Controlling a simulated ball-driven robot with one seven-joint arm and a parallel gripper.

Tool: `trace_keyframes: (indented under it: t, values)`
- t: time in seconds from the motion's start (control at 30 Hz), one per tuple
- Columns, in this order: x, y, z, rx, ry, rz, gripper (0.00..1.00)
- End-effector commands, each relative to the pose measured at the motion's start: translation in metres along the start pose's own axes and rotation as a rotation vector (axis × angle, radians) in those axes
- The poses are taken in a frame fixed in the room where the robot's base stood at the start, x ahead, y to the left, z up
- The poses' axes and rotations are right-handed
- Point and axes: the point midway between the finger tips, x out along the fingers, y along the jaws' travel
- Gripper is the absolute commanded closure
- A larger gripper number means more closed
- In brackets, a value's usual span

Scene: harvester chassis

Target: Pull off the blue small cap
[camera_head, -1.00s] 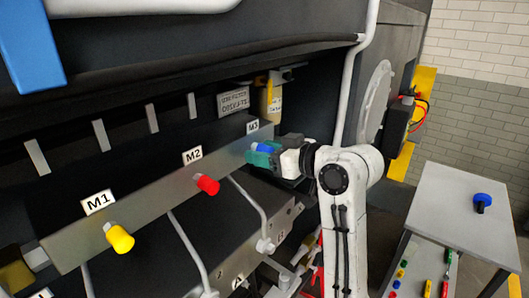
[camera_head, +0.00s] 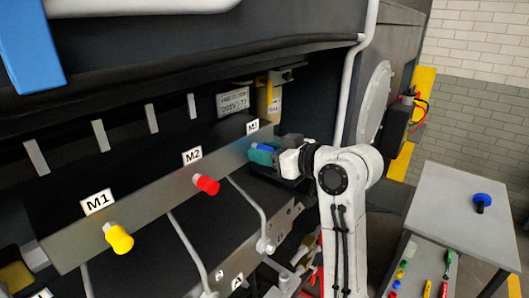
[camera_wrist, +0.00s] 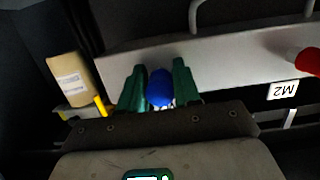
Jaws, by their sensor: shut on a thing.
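The small blue cap (camera_head: 262,147) is at the M3 end of the metal bar. In the wrist view the blue cap (camera_wrist: 160,88) sits between the two green fingers of my gripper (camera_wrist: 160,92), in front of the bar. In the head view my gripper (camera_head: 265,154) is shut on it at the bar's right end, with the fingers partly covering it. I cannot tell whether the cap still touches its fitting, as the fingers and cap hide that spot.
A red cap (camera_head: 207,185) at M2 and a yellow cap (camera_head: 119,239) at M1 stick out from the metal bar (camera_head: 150,207). Grey pipes run below the bar. A grey table (camera_head: 455,215) with a blue knob-like part (camera_head: 482,202) stands at the right.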

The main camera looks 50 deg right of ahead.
Motion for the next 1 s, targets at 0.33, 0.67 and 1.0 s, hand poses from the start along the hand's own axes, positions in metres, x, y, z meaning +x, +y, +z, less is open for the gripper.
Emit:
trace_keyframes:
  t: [0.33, 0.67, 1.0]
  values:
    - [-0.002, 0.0, 0.001, 0.0, -0.001, 0.001, 1.0]
    - [-0.015, 0.0, 0.003, 0.001, -0.001, 0.001, 1.0]
    - [-0.03, 0.0, 0.006, 0.001, -0.001, 0.001, 1.0]
